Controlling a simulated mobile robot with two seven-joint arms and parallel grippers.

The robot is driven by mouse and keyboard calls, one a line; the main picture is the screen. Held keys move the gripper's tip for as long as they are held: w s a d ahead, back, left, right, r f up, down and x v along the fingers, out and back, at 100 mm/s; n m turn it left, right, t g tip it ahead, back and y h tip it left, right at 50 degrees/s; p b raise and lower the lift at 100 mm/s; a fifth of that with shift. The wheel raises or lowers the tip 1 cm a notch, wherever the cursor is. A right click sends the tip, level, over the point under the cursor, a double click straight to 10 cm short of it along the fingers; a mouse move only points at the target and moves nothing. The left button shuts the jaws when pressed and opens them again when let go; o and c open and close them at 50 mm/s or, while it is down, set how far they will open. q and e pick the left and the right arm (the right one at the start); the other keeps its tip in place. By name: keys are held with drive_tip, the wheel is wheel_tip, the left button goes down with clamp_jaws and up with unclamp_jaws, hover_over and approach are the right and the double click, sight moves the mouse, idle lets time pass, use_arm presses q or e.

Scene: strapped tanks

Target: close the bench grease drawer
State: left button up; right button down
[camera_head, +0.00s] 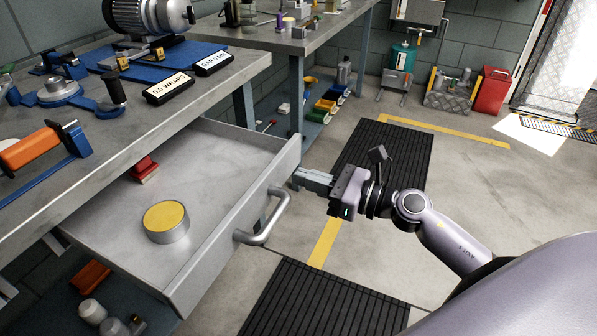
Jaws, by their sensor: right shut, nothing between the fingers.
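The bench grease drawer (215,170) is pulled well out from under the grey workbench top (190,95). A round tin with a yellow top (167,222) and a small red block (145,168) lie inside it. The drawer's bar handle (268,220) is on its front face. My right gripper (298,180) is shut and empty, just outside the drawer front, near its far end and beyond the handle. I cannot tell whether its fingertips touch the front. My left gripper is not in view.
Tools and label blocks (170,90) crowd the benchtop above the drawer. Ribbed black mats (385,160) and yellow tape lie on the floor. A red can (491,91) stands at the far wall.

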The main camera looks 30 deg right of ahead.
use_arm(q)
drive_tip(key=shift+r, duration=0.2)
use_arm(e)
drive_tip(key=shift+x, duration=1.05)
drive_tip(key=shift+a, duration=0.1)
